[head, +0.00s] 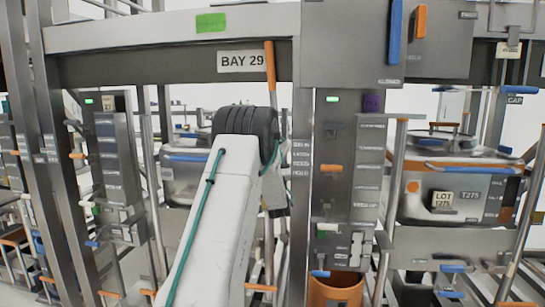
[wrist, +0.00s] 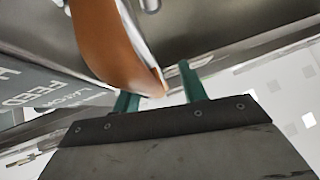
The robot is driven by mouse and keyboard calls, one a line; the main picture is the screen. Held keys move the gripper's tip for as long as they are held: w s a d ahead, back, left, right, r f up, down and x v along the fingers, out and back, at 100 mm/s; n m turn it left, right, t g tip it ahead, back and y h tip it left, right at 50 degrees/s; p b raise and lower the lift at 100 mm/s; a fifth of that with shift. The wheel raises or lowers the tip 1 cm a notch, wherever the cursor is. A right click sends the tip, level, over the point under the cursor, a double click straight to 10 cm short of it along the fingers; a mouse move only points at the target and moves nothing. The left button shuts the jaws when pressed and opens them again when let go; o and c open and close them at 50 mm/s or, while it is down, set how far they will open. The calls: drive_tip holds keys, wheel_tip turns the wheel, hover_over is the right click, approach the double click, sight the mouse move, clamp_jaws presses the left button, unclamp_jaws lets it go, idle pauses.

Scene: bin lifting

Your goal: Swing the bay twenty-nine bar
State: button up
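The bay twenty-nine bar is an orange upright handle (head: 270,68) beside the BAY 29 sign (head: 243,61) in the head view. Its lower end is near the dark wrist part of my arm. In the wrist view a large orange-brown bar (wrist: 105,40) comes down from the top, and its lower end is in line with the gap between my green fingers. My gripper (wrist: 160,92) is open, with space showing on both sides of the bar's end. I cannot tell how deep the bar is between the fingers. In the head view my arm hides the fingers.
A grey beam (head: 150,68) runs across behind the bar. A grey cabinet (head: 345,40) hangs close to its right, with a blue handle (head: 395,32) and a smaller orange handle (head: 420,22). A post with labels (head: 300,170) stands right of my arm. Bins (head: 455,190) sit farther right.

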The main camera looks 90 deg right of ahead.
drive_tip(key=v, duration=0.7)
drive_tip(key=shift+a+f, duration=0.15)
drive_tip(key=shift+f, duration=0.1)
idle(0.5)
